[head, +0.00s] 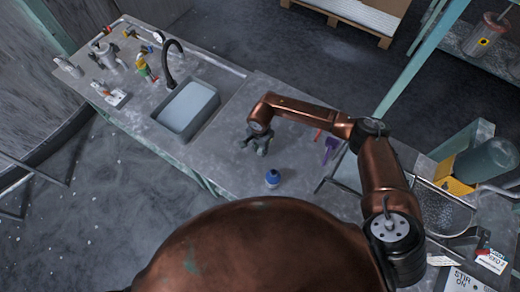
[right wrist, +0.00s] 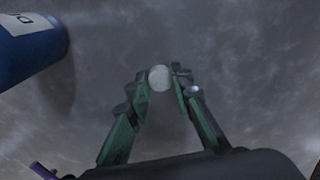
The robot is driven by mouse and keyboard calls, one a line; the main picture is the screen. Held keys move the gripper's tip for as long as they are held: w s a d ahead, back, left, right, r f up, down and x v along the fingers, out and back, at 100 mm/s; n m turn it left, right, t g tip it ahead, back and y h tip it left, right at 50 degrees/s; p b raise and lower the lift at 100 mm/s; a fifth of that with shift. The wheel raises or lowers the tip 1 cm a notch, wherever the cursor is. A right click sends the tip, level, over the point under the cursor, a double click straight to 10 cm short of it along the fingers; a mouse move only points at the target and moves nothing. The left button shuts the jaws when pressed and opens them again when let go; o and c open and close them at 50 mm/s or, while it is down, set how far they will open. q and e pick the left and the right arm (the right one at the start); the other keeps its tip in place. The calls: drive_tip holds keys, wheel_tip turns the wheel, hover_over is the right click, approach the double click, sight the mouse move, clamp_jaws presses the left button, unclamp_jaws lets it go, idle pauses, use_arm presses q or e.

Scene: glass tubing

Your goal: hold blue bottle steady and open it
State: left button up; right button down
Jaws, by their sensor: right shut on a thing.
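The blue bottle (head: 272,181) stands upright on the grey counter in the head view, with a paler patch at its top. In the right wrist view the bottle (right wrist: 28,52) shows at the top left with part of a white label, apart from the fingers. My right gripper (head: 257,148) is over the counter, a little behind and left of the bottle. In the right wrist view my right gripper (right wrist: 160,80) is shut on a small round white piece (right wrist: 159,78), which looks like a cap. My left gripper is not in view.
A sink (head: 188,108) with a black tap is set into the counter at left, with several small items beyond it. A purple item (head: 331,148) lies right of my right gripper. The counter around the bottle is clear.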

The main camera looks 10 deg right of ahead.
sight(260, 152)
drive_tip(key=shift+f, duration=0.25)
drive_tip(key=c, duration=1.7)
unclamp_jaws()
drive_tip(key=shift+r, duration=0.15)
wheel_tip(260, 152, up, 12)
drive_tip(key=shift+r+p, duration=0.1)
drive_tip(key=shift+p, duration=0.45)
